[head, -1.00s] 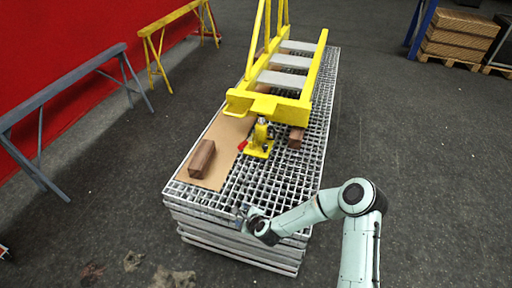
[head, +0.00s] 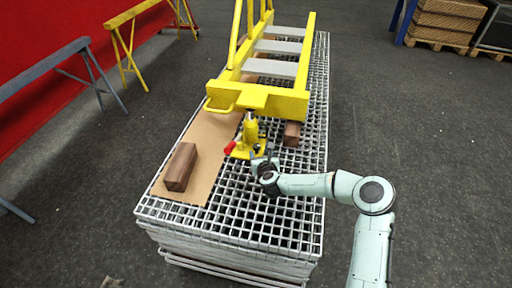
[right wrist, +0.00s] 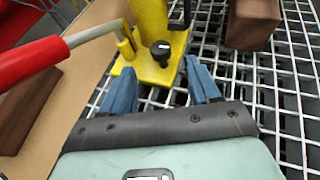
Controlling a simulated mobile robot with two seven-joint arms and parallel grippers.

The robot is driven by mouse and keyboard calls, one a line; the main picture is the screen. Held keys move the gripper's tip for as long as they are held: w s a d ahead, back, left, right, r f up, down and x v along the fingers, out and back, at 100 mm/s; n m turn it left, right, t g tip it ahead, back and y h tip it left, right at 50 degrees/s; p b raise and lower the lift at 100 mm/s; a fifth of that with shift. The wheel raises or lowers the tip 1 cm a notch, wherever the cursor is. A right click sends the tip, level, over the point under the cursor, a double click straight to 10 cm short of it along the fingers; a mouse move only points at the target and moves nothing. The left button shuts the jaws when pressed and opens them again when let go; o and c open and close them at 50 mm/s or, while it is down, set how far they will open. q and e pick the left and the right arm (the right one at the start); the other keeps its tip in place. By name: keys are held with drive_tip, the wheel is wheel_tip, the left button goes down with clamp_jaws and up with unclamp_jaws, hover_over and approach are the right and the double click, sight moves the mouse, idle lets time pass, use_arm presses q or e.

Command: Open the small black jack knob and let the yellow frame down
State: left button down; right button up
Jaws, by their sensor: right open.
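The yellow frame (head: 290,103) rests with its near end over the yellow jack (head: 249,130), which stands upright on the grating. In the right wrist view the jack (right wrist: 150,18) carries a small black knob (right wrist: 161,50) low on its body, above its base plate. A red-handled lever (right wrist: 32,62) sticks out to the left. My right gripper (right wrist: 163,88) is open and empty, its blue fingers apart, with the knob just ahead between them. In the head view the right gripper (head: 264,163) is close to the jack's near side. My left gripper is not in view.
A brown wooden block (head: 181,167) lies on the cardboard sheet (head: 204,143) left of the jack. Another block (head: 292,134) sits at the jack's right, near the frame. The near grating (head: 230,222) is clear. Trestles (head: 45,70) stand to the left.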

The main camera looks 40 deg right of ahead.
sight(257, 146)
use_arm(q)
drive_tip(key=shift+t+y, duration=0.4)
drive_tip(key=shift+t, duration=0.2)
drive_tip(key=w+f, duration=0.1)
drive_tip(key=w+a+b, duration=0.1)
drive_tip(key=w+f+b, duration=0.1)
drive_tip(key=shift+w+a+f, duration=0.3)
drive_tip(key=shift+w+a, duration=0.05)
use_arm(e)
drive_tip(key=x, duration=0.9)
drive_tip(key=shift+w+f, duration=0.15)
drive_tip(key=shift+w, duration=0.05)
drive_tip(key=c, duration=1)
